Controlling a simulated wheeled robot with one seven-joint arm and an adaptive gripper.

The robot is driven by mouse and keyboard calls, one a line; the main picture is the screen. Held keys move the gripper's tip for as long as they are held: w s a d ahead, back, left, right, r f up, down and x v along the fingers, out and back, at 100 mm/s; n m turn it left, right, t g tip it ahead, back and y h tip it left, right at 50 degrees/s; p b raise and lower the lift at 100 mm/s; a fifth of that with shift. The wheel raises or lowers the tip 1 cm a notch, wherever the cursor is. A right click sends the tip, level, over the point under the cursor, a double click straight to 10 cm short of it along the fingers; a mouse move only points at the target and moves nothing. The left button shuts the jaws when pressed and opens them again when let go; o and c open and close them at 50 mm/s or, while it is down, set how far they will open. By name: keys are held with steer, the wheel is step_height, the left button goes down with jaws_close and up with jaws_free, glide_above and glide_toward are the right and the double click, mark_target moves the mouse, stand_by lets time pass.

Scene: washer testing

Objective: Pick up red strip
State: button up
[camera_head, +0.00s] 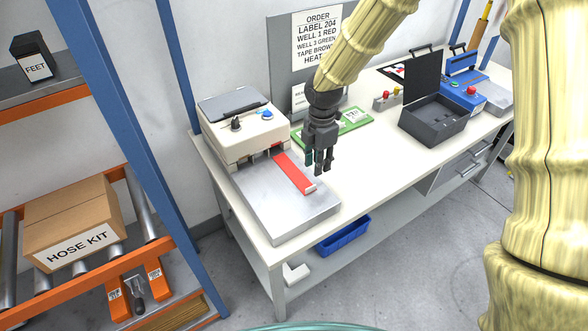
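The red strip (293,173) lies on the flat grey metal plate (265,203) in front of a white machine. Its near end looks pale or metallic, and its far end reaches toward the machine (241,128), by a small red part. My gripper (319,170) hangs fingers down just right of the strip, near the plate's right edge. Its dark fingers look slightly apart with nothing visible between them. I cannot tell its exact height above the bench. The strip is not held.
A green board (352,120) lies behind my gripper. An open dark case (434,118) and a blue device (463,88) stand further right on the white bench (370,156). A sign panel (318,30) stands at the back. A blue shelf post (125,130) is left.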

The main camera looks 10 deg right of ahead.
steer(key=p, duration=0.1)
glide_above(313, 191)
steer(key=f, duration=0.4)
steer(key=shift+s, duration=0.2)
steer(key=shift+f, duration=0.6)
steer(key=shift+w+f+p, duration=0.15)
steer(key=shift+f+p, duration=0.4)
steer(key=shift+f, duration=0.25)
steer(key=shift+w+f+p, duration=0.15)
steer(key=shift+f+p, duration=0.35)
steer(key=shift+f, duration=1.3)
jaws_close()
